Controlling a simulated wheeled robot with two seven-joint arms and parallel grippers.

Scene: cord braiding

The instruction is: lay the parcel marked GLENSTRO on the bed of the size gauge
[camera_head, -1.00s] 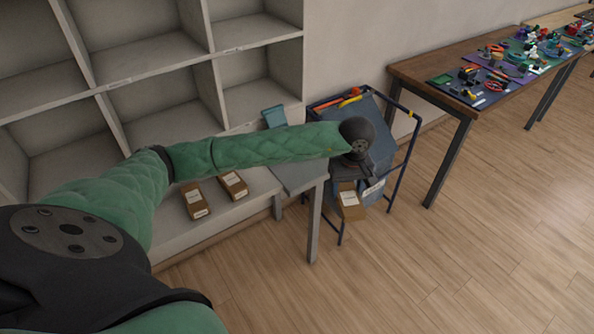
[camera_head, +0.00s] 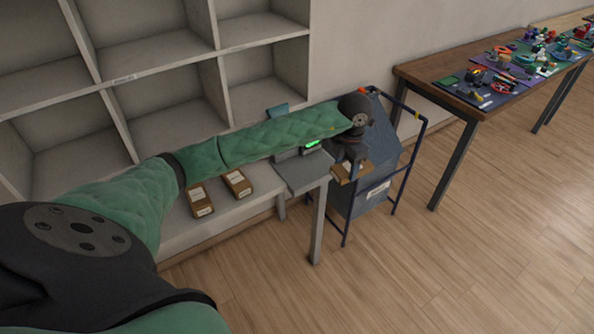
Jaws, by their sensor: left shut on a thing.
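My left gripper (camera_head: 350,160) is shut on a brown parcel (camera_head: 353,173) with a white label. It holds the parcel in the air, just right of the grey bed (camera_head: 304,173) of what looks like the size gauge. A lit green display (camera_head: 312,144) shows behind the bed, partly covered by my arm. The bed's visible part is bare. Two more brown parcels lie on the shelf ledge, one at the left (camera_head: 200,202) and one nearer the bed (camera_head: 238,183). The labels are too small to read, so I cannot tell which says GLENSTRO. My right gripper is not in view.
A blue-framed cart with a dark blue bag (camera_head: 375,190) stands right behind the held parcel. White empty cubbyholes (camera_head: 165,90) fill the back left. A wooden table (camera_head: 440,80) with many small items stands at the right. The floor in front is clear.

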